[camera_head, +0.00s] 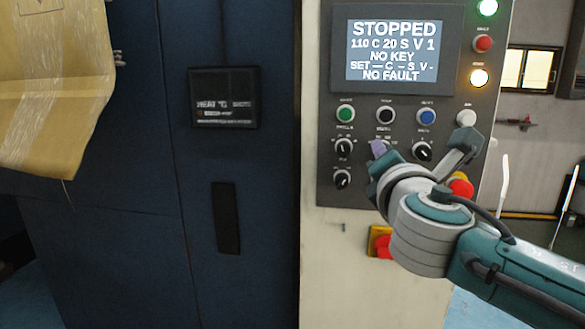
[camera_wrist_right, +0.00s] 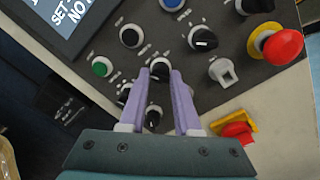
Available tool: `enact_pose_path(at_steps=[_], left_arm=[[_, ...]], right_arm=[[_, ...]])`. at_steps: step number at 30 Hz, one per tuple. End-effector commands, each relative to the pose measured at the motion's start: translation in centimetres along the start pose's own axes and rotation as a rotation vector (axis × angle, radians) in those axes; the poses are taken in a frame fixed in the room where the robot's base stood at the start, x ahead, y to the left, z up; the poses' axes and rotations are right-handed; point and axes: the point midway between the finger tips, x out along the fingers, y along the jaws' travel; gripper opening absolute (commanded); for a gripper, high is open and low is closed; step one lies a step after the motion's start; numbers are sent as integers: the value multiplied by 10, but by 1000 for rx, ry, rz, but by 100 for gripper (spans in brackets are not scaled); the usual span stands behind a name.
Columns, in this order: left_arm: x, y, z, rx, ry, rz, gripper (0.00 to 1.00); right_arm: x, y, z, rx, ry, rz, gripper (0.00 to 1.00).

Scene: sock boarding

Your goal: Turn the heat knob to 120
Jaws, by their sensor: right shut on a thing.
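The control panel (camera_head: 325,110) has a display (camera_head: 391,50) that reads STOPPED, 110 C 20 S V 1, NO KEY and NO FAULT. My right gripper (camera_head: 377,150) is at the upper knob row. In the right wrist view its purple fingertips (camera_wrist_right: 161,72) are shut on the middle black knob (camera_wrist_right: 160,66), below the black button. Its pointer is not clear. A left knob (camera_head: 344,147), a right knob (camera_head: 422,152) and a lower knob (camera_head: 342,180) stand around it. Knob labels are too small to read, so I cannot tell which is heat. My left gripper is not in view.
Green (camera_head: 345,114), black (camera_head: 385,115) and blue (camera_head: 427,117) buttons sit just above the knobs. A grey key switch (camera_wrist_right: 222,72) and a red emergency stop (camera_wrist_right: 281,47) are to the right. A red handle (camera_wrist_right: 238,131) on yellow is below the panel.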

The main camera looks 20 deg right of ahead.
Motion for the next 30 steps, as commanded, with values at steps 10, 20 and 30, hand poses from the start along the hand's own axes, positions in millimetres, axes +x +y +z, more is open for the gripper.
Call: enact_pose_path(at_steps=[10,20,30], left_arm=[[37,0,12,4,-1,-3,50],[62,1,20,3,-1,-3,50],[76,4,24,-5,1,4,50]], right_arm=[[0,-5,-4,333,-16,1,0],[0,-4,-3,619,-30,3,0],[0,-3,-3,802,-36,3,0]])
